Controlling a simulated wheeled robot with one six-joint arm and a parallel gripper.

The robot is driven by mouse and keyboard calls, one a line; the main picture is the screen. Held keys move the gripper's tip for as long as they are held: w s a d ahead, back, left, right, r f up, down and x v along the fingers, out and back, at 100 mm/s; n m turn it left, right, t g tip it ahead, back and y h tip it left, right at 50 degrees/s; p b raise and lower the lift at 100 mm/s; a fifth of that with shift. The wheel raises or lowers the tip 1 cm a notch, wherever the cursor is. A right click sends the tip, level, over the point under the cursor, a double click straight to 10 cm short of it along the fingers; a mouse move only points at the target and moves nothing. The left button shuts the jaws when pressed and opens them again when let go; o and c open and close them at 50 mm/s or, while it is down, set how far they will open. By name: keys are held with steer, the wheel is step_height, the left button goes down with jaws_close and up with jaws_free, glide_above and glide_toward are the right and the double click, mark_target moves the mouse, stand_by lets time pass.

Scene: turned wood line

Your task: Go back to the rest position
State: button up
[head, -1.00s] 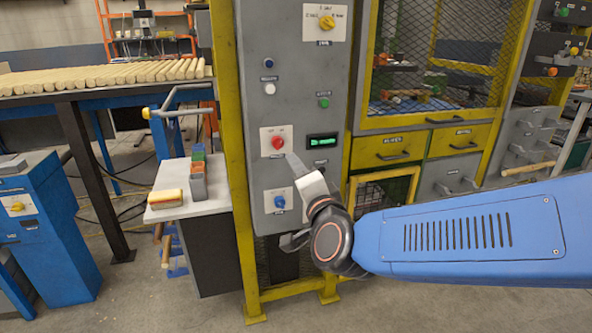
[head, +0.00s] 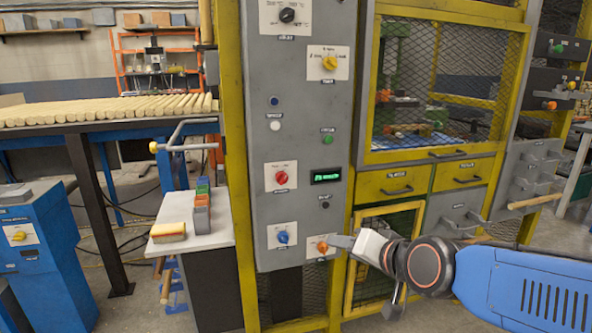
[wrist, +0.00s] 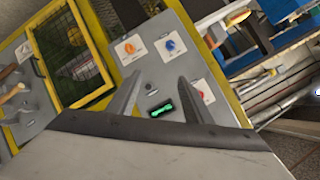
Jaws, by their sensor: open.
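My gripper (head: 338,243) is in front of the lower right of the grey control panel (head: 262,190) in the head view. In the wrist view my gripper (wrist: 160,82) shows two grey fingers spread apart with nothing between them. Beyond the fingertips are an orange knob (wrist: 128,48) and a blue knob (wrist: 169,45) on white plates. The orange knob also shows in the head view (head: 322,247), just left of the fingertips. I cannot tell whether the fingers touch the panel. A green-lit display (wrist: 161,110) shows between the fingers.
The panel also carries a red knob (head: 281,178) and a yellow knob (head: 330,63). Yellow drawers (head: 397,184) and a mesh-fronted cabinet are to the right. A small grey table (head: 205,236) with a brush and coloured blocks stands left.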

steer(key=s+d+f+n+g+h, duration=0.1)
steer(key=s+d+f+g+h, duration=0.1)
steer(key=s+d, duration=0.6)
steer(key=s+d+f+n+g+h, duration=0.2)
steer(key=s+d+f, duration=0.4)
steer(key=s+d, duration=0.3)
steer(key=shift+s+d+f+g+h, duration=0.3)
steer(key=shift+g+h, duration=0.3)
steer(key=shift+g, duration=0.6)
steer(key=shift+a, duration=0.1)
